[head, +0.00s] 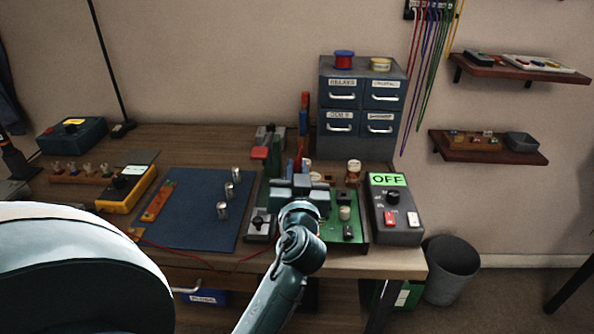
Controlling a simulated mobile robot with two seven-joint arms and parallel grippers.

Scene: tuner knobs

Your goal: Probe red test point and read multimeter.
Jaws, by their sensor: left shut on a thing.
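The yellow multimeter (127,188) lies at the left of the bench, its small display too small to read. A red lead (190,256) runs from it along the bench front toward my gripper. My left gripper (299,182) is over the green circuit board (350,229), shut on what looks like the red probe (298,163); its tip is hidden. The board carries several cylindrical parts and knobs. I cannot make out the red test point. A grey box (399,235) to the right has a green display reading OFF. My right gripper is not in view.
A blue mat (195,215) with several metal cylinders lies left of the board. A grey drawer cabinet (360,100) stands behind. A bin (452,270) is on the floor at right. Coloured leads (430,60) hang on the wall beside two shelves.

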